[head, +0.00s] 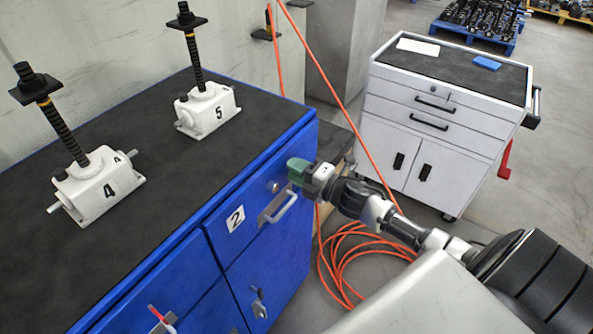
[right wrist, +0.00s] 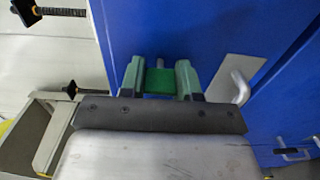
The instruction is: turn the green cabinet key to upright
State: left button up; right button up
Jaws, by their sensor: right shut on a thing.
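The green key (right wrist: 159,82) shows in the right wrist view as a green piece between the two fingers of my right gripper (right wrist: 160,70). The gripper is shut on it, against the front of the blue cabinet (right wrist: 235,45). In the head view my right gripper (head: 296,168) is at the cabinet's upper front, near its right corner, just above a silver handle (head: 279,207). There its fingers hide the key and its keyhole. The key's turn angle cannot be told clearly. My left gripper is not in view.
Two white screw jacks, marked 4 (head: 97,188) and 5 (head: 208,110), stand on the dark cabinet top. A lower door has a silver lock or latch (head: 259,304). An orange hose (head: 345,262) lies coiled on the floor. A white tool cart (head: 430,125) stands behind my right arm.

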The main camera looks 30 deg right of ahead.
jog(key=o, duration=0.9)
jog(key=shift+b+v, duration=1.05)
jog(key=shift+v, duration=4.4)
jog(key=shift+f, duration=0.1)
